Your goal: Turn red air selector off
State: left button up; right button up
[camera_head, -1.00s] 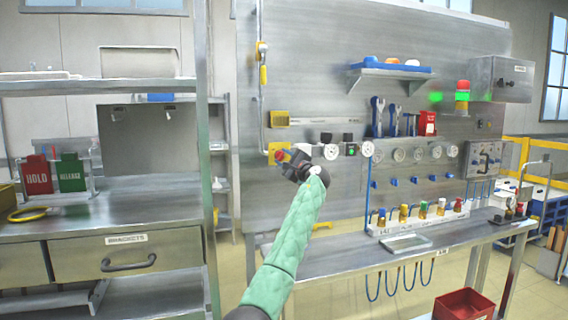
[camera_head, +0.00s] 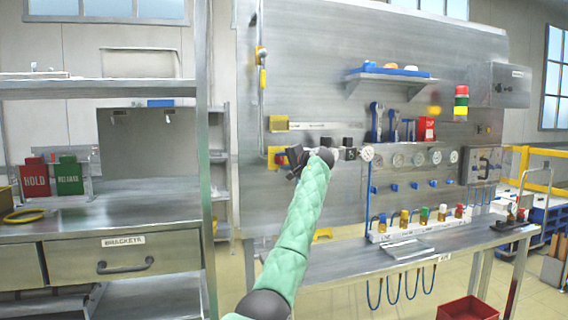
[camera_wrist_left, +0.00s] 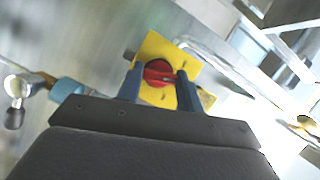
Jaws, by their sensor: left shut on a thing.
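The red air selector (camera_wrist_left: 158,73) is a round red knob on a yellow plate (camera_wrist_left: 155,48), seen in the left wrist view between my two blue fingers. My left gripper (camera_wrist_left: 160,80) is shut on it. In the head view my left gripper (camera_head: 293,158) is at the panel, at the end of the green-sleeved arm. My right gripper is in neither view.
Black valve blocks and gauges (camera_head: 367,153) run along the steel panel (camera_head: 310,70) to the right of my gripper. A stack light (camera_head: 461,101) is on the panel. A metal shelf unit (camera_head: 202,130) stands left. A workbench (camera_head: 330,262) lies below.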

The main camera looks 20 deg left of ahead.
pick_arm(q)
jog(key=shift+f+n+h, duration=0.15)
jog(key=shift+n+h, duration=0.35)
jog(key=shift+n, duration=0.5)
jog(key=shift+n+h, duration=0.5)
jog(key=shift+n, duration=0.4)
jog(key=o, duration=1)
jog(key=shift+a, duration=0.1)
